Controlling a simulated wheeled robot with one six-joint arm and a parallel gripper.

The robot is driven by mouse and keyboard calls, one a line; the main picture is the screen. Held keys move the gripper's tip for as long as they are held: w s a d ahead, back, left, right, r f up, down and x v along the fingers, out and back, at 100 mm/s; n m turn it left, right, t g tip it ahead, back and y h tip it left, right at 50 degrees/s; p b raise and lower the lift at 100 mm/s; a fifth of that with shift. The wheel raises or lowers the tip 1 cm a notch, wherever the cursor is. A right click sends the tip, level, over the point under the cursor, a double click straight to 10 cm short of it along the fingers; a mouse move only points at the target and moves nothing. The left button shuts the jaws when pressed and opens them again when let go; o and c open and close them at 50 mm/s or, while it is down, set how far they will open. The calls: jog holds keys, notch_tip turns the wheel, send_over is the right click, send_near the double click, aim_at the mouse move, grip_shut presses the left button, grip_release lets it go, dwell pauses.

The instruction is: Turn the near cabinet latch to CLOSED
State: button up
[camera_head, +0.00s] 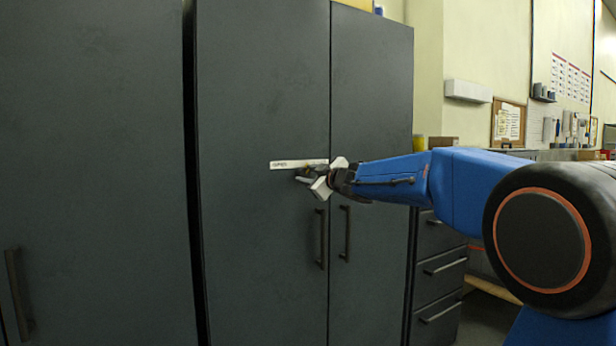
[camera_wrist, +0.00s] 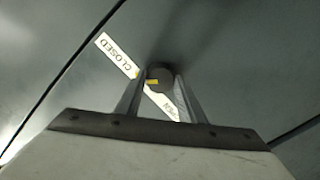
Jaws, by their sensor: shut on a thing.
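The near cabinet (camera_head: 262,250) is dark grey with two doors. A white label strip (camera_head: 290,164) lies on its left door; in the wrist view the strip reads CLOSED (camera_wrist: 117,54) at the upper left and OPEN (camera_wrist: 163,106) at the lower right. The latch (camera_wrist: 160,70) is a dark round knob with a yellow mark, beside the strip. The yellow mark shows on the knob's left side; its exact setting is hard to read. My gripper (camera_head: 304,179) is at the latch and shut on it, one finger on each side in the wrist view (camera_wrist: 160,82). The fingers mostly hide the latch in the head view.
Two vertical bar handles, left (camera_head: 321,239) and right (camera_head: 346,233), hang just below my gripper near the door seam. Another dark cabinet (camera_head: 90,180) stands at the left. A drawer unit (camera_head: 438,283) stands right of the near cabinet, below my arm.

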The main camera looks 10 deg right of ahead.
jog(key=shift+f+m, duration=0.1)
jog(key=shift+m, duration=0.5)
jog(key=o, duration=1)
jog(key=shift+o, duration=0.2)
jog(key=v, duration=1.7)
jog(key=shift+s, duration=0.2)
